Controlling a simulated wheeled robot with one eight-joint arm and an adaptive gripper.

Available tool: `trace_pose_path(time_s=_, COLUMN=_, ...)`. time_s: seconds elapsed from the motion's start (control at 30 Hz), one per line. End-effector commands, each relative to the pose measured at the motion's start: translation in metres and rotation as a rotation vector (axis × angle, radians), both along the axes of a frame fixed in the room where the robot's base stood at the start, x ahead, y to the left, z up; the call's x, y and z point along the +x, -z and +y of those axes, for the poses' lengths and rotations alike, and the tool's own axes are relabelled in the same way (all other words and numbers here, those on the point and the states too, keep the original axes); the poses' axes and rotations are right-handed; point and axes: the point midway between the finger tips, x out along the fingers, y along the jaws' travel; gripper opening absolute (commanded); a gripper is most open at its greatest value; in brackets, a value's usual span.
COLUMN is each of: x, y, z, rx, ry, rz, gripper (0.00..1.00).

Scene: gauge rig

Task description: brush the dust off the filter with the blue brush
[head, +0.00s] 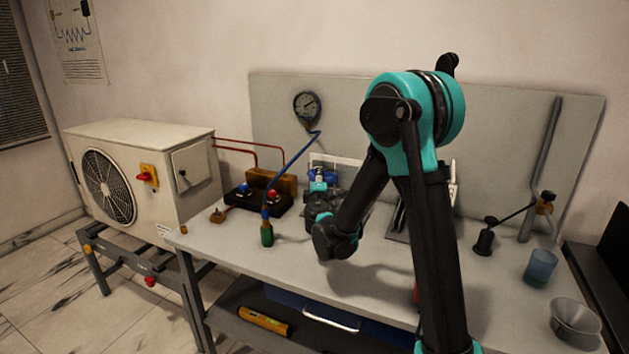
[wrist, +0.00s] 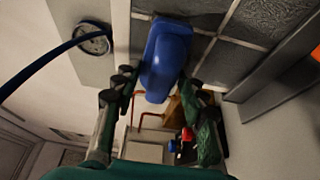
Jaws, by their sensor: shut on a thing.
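The blue brush (wrist: 166,55) is between the fingers of my gripper (wrist: 157,82) in the wrist view, and the gripper is shut on it. The filter (wrist: 238,22), a dark grey mesh panel with pale grid bars, fills the top right of the wrist view. The brush overlaps the filter's edge there; I cannot tell whether it touches. In the head view my gripper (head: 321,190) is over the back of the bench, with a bit of the brush (head: 325,174) showing. A pale framed panel (head: 343,160) behind it may be the filter, mostly hidden by my arm.
A gauge (head: 307,107) with a blue hose (head: 293,160) hangs left of my gripper. A black valve block (head: 258,199) stands on the bench (head: 225,240). A blue cup (head: 540,267) and a grey bowl (head: 575,318) are at the right.

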Motion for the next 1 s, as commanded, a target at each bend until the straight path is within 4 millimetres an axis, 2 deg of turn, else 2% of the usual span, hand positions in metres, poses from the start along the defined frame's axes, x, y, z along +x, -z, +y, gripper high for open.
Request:
trace_pose_path(time_s=0.5, x=-0.011, y=0.0, z=-0.034, rx=0.0, ry=0.01, rz=0.0, gripper=0.19)
trace_pose_path(time_s=0.77, x=-0.015, y=0.0, z=-0.04, rx=0.0, ry=0.007, rz=0.0, gripper=0.19)
trace_pose_path(time_s=1.0, x=-0.022, y=0.0, z=-0.057, rx=0.0, ry=0.007, rz=0.0, gripper=0.19)
